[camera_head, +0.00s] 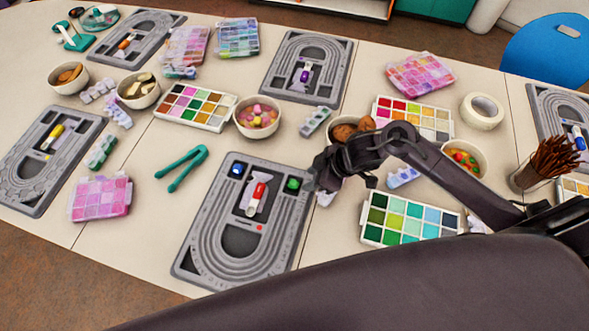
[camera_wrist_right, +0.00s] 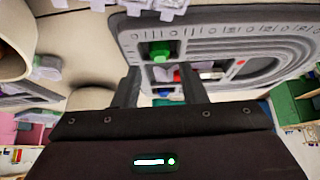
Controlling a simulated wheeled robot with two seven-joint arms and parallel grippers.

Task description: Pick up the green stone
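A small green stone (camera_head: 292,184) lies in the upper right part of the grey bead board (camera_head: 205,252) nearest me. It also shows in the right wrist view (camera_wrist_right: 160,50), just beyond my fingertips. My right gripper (camera_head: 318,182) is beside the board's upper right edge, close to the stone. In the right wrist view the two fingers of my right gripper (camera_wrist_right: 155,88) stand apart with the space between them empty. A blue stone (camera_head: 237,170) lies at the board's upper left, and a red-capped tube (camera_head: 258,192) lies in its middle. My left gripper is not in view.
A bowl (camera_head: 345,121) with brown pieces stands behind my right arm. A green and blue bead palette (camera_head: 370,232) lies right of the board. Teal tweezers (camera_head: 183,168) lie to the left on clear table. A cup of brown sticks (camera_head: 545,165) stands at far right.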

